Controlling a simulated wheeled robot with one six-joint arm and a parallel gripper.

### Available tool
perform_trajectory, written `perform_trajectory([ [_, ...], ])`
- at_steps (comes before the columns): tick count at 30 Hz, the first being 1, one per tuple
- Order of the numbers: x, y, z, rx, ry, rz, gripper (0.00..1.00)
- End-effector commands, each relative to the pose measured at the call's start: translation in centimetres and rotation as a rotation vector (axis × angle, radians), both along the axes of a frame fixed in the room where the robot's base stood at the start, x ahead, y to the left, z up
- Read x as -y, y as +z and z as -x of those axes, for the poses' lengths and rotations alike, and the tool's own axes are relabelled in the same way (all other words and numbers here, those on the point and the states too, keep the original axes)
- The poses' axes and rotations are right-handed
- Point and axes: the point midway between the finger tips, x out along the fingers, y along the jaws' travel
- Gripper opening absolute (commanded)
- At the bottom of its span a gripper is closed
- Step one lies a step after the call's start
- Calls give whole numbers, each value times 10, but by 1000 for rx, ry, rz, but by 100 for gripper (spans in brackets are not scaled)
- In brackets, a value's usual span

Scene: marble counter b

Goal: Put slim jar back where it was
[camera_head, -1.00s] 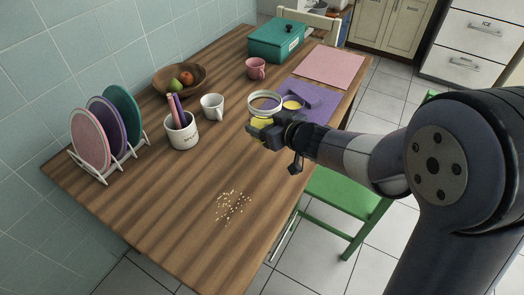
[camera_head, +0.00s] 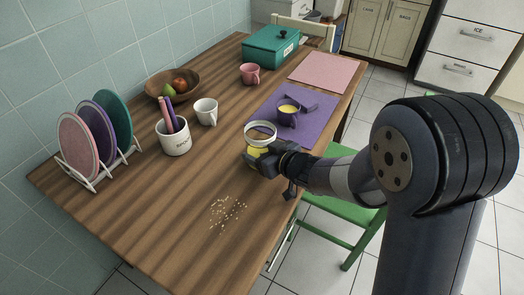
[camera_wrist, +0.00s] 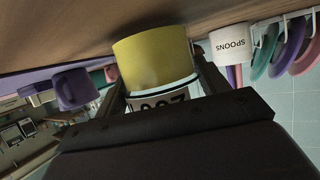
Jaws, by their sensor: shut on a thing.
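In the wrist view the jar (camera_wrist: 157,58) sits between the two fingers, with a yellow band and a partly hidden dark-lettered label. My gripper (camera_wrist: 165,85) covers part of it. I cannot tell whether its base touches the table.
A white mug (camera_head: 206,112), spoons crock (camera_head: 174,138), fruit bowl (camera_head: 165,89), pink mug (camera_head: 250,73) and plate rack (camera_head: 92,172) stand beyond. Crumbs (camera_head: 228,212) lie in front on otherwise clear wood.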

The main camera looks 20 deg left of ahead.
Motion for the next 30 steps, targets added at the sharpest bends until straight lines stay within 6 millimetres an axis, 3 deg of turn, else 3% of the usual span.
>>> perform_trajectory([
  [2,0,-3,0,1,0,-2,30],
  [3,0,-2,0,0,0,0,73],
  [10,0,-2,0,0,0,0,92],
  [20,0,3,0,0,0,0,92],
  [30,55,29,27,0,-4,-1,92],
])
